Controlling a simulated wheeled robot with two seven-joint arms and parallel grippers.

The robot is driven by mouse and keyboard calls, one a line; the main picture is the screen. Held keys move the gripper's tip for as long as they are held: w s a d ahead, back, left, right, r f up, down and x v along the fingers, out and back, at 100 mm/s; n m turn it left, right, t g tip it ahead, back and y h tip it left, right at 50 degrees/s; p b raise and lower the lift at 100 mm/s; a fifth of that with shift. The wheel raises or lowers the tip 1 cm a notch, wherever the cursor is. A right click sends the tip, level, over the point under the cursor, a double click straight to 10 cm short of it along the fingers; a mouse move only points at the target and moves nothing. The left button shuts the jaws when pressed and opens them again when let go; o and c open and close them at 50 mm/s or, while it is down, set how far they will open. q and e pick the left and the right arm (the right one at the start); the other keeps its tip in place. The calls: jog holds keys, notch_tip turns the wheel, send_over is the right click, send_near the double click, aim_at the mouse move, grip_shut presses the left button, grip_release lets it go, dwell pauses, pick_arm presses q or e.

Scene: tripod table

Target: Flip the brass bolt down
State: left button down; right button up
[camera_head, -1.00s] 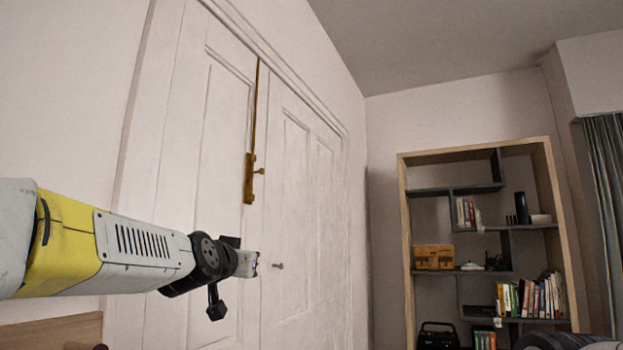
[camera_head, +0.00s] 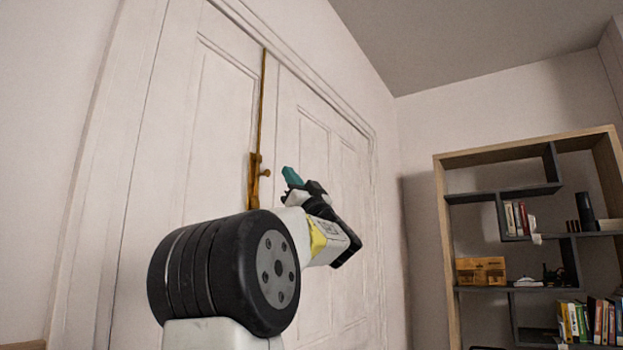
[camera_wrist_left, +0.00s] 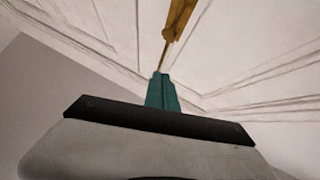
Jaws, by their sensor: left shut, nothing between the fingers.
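The brass bolt (camera_head: 254,178) is mounted upright on the edge of the white double door, with a long thin rod (camera_head: 262,95) running up to the top of the frame. Its small knob sticks out to the right. My left gripper (camera_head: 290,175) is shut and empty, its teal fingertips just right of the knob in the head view. In the left wrist view the teal fingers (camera_wrist_left: 161,92) point at the bolt (camera_wrist_left: 179,20), which shows at the top. I see no clear contact; a gap seems to remain. My right gripper is not in view.
The white double door (camera_head: 215,120) fills the left and middle, closed. A wooden-framed shelf (camera_head: 445,230) with books and boxes stands at the right against the back wall. The space between door and shelf looks clear.

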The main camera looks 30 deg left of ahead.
aim_at(266, 175)
pick_arm(q)
jog(key=w+a+r, duration=0.3)
jog(key=a, duration=0.5)
jog(key=shift+r, duration=0.35)
jog(key=shift+w, duration=0.1)
dwell(0.3)
jog(key=shift+f, duration=2.35)
jog(key=shift+t, duration=0.3)
jog(key=shift+r, duration=0.1)
